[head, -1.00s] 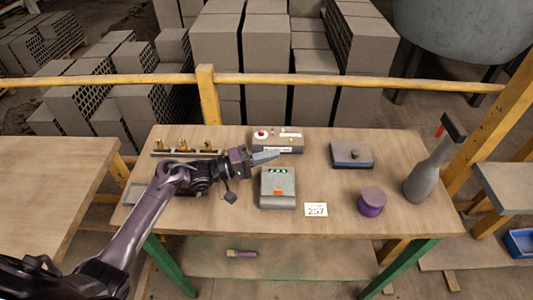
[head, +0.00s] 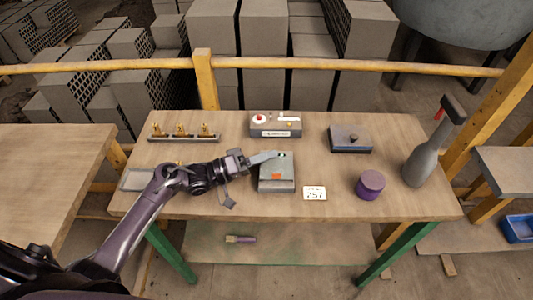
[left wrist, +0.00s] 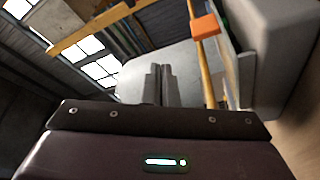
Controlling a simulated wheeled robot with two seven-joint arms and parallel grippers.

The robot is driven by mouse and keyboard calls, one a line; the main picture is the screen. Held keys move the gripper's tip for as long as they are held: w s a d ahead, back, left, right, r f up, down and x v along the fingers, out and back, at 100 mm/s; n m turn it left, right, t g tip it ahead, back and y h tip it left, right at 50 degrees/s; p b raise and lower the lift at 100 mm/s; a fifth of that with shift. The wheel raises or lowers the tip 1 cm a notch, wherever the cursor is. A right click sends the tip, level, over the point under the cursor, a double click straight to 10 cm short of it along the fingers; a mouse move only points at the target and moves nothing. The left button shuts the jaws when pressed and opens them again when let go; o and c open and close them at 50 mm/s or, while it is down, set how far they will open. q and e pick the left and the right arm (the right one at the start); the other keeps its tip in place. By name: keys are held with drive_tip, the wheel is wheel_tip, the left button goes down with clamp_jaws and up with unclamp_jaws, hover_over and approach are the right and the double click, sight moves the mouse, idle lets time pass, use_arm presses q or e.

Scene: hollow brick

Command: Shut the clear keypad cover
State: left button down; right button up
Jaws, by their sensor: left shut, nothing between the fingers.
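The keypad box (head: 277,185) is a grey unit near the middle of the table, with an orange tab (head: 277,176) on its face. In the left wrist view the orange tab (left wrist: 205,26) shows close by, beside the grey body (left wrist: 285,60) at the right. The clear cover is hard to make out, and I cannot tell its angle. My left gripper (head: 278,155) is shut and empty, its tips over the far part of the box and partly hiding the keypad; whether they touch is unclear. Its fingers also show in the left wrist view (left wrist: 159,86). My right gripper is not in view.
Behind the box stands a unit with a red button (head: 260,119). Brass fittings (head: 183,131) stand at the back left. A 257 card (head: 314,193) lies beside the keypad box.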

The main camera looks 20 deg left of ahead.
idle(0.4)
use_arm(q)
drive_tip(key=shift+a+f, duration=0.1)
drive_tip(key=b+v, duration=0.2)
drive_tip(key=v, duration=0.5)
drive_tip(key=shift+s+a, duration=0.25)
